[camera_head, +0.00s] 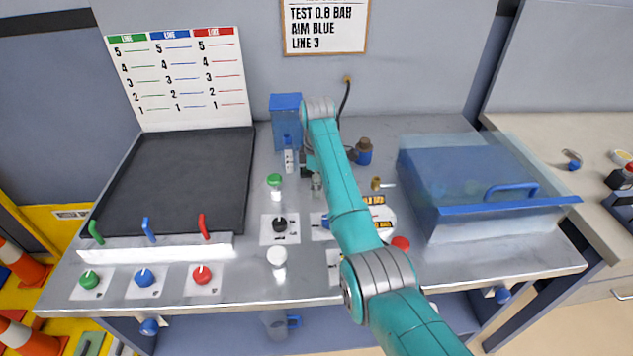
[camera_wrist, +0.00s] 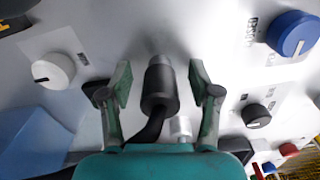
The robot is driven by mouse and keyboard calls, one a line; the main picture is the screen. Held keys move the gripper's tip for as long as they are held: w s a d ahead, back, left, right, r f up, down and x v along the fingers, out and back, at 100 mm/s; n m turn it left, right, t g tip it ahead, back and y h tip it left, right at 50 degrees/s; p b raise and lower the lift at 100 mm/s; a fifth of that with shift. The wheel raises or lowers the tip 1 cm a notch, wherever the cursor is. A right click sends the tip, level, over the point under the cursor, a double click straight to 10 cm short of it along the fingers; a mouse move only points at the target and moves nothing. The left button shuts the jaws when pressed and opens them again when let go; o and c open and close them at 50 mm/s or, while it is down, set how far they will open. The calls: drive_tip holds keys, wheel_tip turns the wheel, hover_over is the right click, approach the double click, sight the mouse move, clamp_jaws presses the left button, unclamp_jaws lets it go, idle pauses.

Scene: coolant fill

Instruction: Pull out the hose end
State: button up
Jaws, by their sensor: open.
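In the wrist view, the hose end (camera_wrist: 160,88) is a black cylinder with a grey metal collar at its far end. Its black hose (camera_wrist: 148,132) bends down toward my gripper's body. My gripper (camera_wrist: 160,88) is open, with one finger on each side of the hose end and a visible gap on both sides. The collar meets a pale grey surface; whether it is seated in a socket is hard to tell. In the head view, my teal arm hides most of my gripper and the hose end.
A blue box (camera_head: 287,125) stands behind my gripper. A blue-brown bottle (camera_head: 364,152) stands to its right. A clear blue-edged cover (camera_head: 480,185) fills the bench's right side. Knobs (camera_head: 279,225) and levers (camera_head: 149,230) lie left and in front. A dark panel (camera_head: 185,180) is at left.

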clamp_jaws()
drive_tip(key=c, duration=0.8)
unclamp_jaws()
drive_tip(key=shift+c, duration=1.1)
drive_tip(key=shift+r, duration=0.4)
drive_tip(key=shift+r, duration=2.4)
